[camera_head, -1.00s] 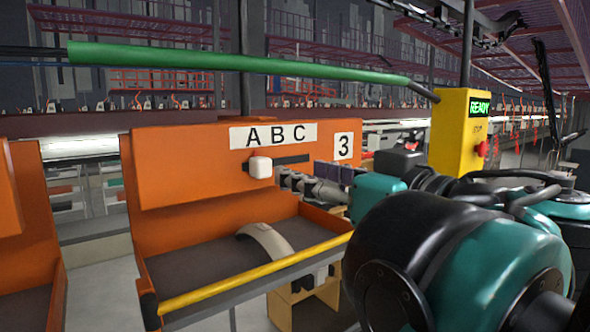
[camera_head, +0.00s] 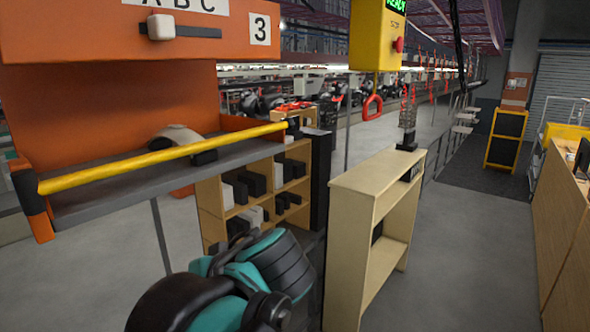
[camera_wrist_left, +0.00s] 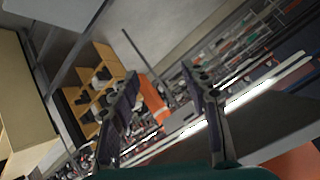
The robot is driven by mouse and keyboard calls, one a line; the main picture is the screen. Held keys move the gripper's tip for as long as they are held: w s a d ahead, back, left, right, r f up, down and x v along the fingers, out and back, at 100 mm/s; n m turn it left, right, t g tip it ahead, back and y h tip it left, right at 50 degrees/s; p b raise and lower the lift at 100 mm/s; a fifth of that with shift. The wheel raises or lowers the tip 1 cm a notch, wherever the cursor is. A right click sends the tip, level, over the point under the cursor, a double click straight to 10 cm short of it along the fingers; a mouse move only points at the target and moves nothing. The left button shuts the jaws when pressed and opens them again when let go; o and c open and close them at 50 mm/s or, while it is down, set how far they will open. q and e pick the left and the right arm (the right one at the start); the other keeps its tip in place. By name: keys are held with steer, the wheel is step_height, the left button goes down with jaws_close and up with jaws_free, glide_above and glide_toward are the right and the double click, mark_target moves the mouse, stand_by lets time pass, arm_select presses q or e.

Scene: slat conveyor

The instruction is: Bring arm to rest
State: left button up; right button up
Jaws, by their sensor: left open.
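My left gripper (camera_wrist_left: 160,76) shows in the left wrist view with its two dark fingers spread apart. No object is between them; the background there is shelving, an orange part and floor. In the head view, teal and black links of my arm (camera_head: 235,285) are low at the bottom left, below the orange station (camera_head: 120,95). The fingers are hidden or out of frame there. My right gripper is in neither view.
The station has a white slider knob (camera_head: 160,26), a yellow bar (camera_head: 150,158) and a curved grey part (camera_head: 180,137). A wooden shelf (camera_head: 245,190) stands behind my arm, and a light stand (camera_head: 350,215) to its right. A yellow box (camera_head: 377,36) hangs above. Open floor (camera_head: 460,260) lies right.

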arm_select(q)
steer(key=s+f+m+h+b, duration=0.2)
steer(key=f+b, duration=0.7)
steer(key=f, duration=1.6)
steer(key=s+f+m+h+b, duration=0.2)
steer(key=f+b, duration=0.8)
steer(key=f, duration=1.4)
steer(key=s+h, duration=0.2)
steer(key=h, duration=0.2)
steer(key=shift+s+f+t+h, duration=0.25)
steer(key=shift+f+t+h, duration=0.05)
steer(key=shift+f, duration=0.1)
